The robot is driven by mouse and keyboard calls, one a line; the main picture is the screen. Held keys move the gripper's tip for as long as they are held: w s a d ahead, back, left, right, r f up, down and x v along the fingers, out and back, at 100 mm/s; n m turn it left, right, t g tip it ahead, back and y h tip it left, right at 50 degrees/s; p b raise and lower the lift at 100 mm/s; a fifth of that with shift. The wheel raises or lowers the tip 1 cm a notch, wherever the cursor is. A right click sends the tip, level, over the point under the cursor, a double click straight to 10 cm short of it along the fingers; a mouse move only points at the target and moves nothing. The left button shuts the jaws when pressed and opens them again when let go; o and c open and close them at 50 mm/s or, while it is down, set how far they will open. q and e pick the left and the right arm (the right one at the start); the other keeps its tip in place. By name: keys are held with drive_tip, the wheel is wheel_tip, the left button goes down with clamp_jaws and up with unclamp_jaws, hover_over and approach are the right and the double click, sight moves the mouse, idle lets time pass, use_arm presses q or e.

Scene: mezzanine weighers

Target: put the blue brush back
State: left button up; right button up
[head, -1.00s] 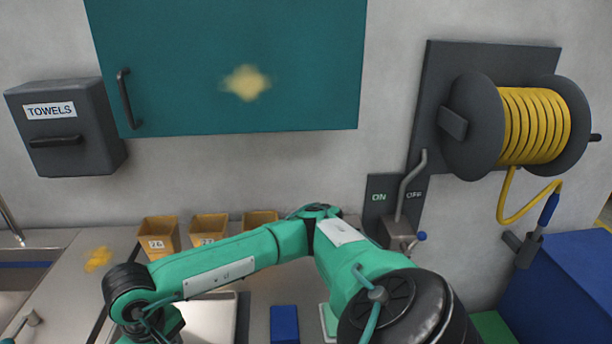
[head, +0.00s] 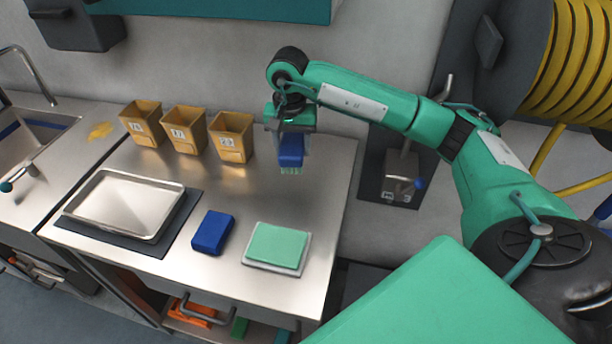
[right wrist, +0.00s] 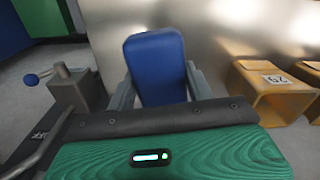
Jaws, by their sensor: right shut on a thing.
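The blue brush (head: 291,148) has a blue block body with pale green bristles underneath. My right gripper (head: 290,140) is shut on it and holds it, bristles down, at the back right of the steel table (head: 200,268), right of the bins. I cannot tell whether the bristles touch the table. In the right wrist view the brush (right wrist: 156,65) sits between the two grey fingers, its blue body showing. My left gripper is not in view.
Three labelled tan bins (head: 142,122) stand along the wall. A metal tray (head: 125,204) on a dark mat, a blue block (head: 212,232) and a green pad (head: 277,246) on a pale base lie in front. A switch box (head: 398,180) is right of the table.

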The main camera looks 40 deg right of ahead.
sight(298, 135)
drive_tip(key=d+m, duration=0.1)
drive_tip(key=w+d+r, duration=0.1)
drive_tip(key=shift+w+d+m, duration=0.3)
drive_tip(key=shift+m, duration=0.1)
drive_tip(key=shift+w+d+f, duration=0.1)
drive_tip(key=shift+f, duration=0.25)
wheel_tip(298, 135, down, 4)
drive_tip(key=shift+d+f+p, duration=0.1)
drive_tip(key=shift+p, duration=0.5)
drive_tip(key=shift+f, duration=0.65)
wheel_tip(298, 135, down, 3)
drive_tip(key=shift+f+p, duration=0.1)
drive_tip(key=shift+p, duration=0.5)
drive_tip(key=shift+f, duration=0.3)
drive_tip(key=o, duration=0.9)
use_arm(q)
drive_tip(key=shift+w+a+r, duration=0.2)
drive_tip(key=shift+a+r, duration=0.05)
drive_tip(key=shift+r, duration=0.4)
use_arm(e)
drive_tip(key=shift+o, duration=0.2)
